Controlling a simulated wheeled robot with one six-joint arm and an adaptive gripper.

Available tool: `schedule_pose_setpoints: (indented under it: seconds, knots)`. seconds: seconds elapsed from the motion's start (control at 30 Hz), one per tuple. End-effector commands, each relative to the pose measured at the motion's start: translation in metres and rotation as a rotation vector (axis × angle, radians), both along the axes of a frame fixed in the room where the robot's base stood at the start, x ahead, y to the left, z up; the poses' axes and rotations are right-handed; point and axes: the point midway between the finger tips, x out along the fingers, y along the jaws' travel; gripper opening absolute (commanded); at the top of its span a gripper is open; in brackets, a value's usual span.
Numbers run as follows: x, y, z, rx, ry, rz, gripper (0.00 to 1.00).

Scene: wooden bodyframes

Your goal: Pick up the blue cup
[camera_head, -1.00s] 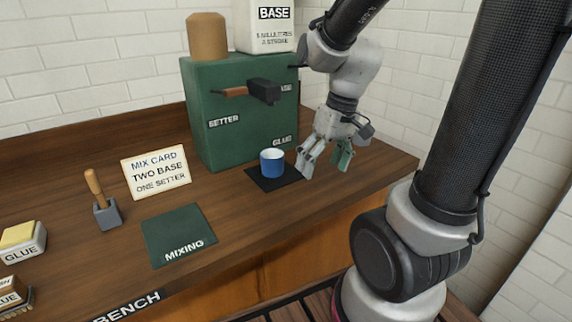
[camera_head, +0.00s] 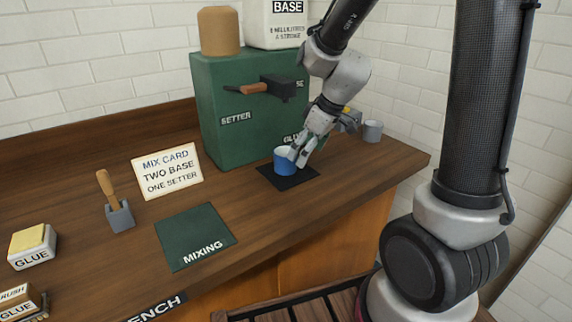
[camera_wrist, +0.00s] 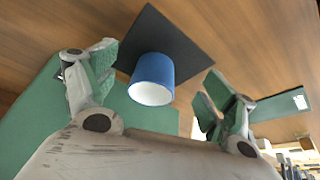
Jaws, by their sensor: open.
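The blue cup (camera_head: 284,163) stands upright on a black square mat (camera_head: 299,180) in front of the green dispenser, and its inside is white. My gripper (camera_head: 298,158) is at the cup's right side in the head view and hides part of its rim. In the wrist view the cup (camera_wrist: 152,80) lies between and beyond the two spread fingers of my gripper (camera_wrist: 160,92), with a gap on each side. The gripper is open and holds nothing.
The green dispenser (camera_head: 225,140) stands close behind the cup, with a lever (camera_head: 245,89) jutting out. A grey cup (camera_head: 372,131) is at the right. A green mixing mat (camera_head: 195,230), a mix card (camera_head: 167,171) and a wooden-handled tool (camera_head: 105,187) are at the left.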

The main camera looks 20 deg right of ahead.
Motion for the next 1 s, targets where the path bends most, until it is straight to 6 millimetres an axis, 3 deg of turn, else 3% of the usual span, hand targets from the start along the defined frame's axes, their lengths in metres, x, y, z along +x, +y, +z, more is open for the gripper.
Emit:
schedule_pose_setpoints:
  seconds: [0.23, 0.43, 0.6, 0.87, 0.9, 1.0]
  knots:
    - [0.016, 0.014, 0.000, 0.000, 0.001, 0.001, 0.84]
    - [0.045, 0.040, -0.001, -0.001, 0.001, 0.002, 0.84]
    - [0.050, 0.043, -0.024, 0.000, 0.003, -0.001, 0.84]
    - [0.051, 0.044, -0.028, 0.001, 0.000, -0.002, 0.84]
    - [0.051, 0.044, -0.028, 0.001, 0.000, -0.002, 0.82]
    - [0.051, 0.044, -0.028, 0.001, 0.000, -0.002, 0.64]
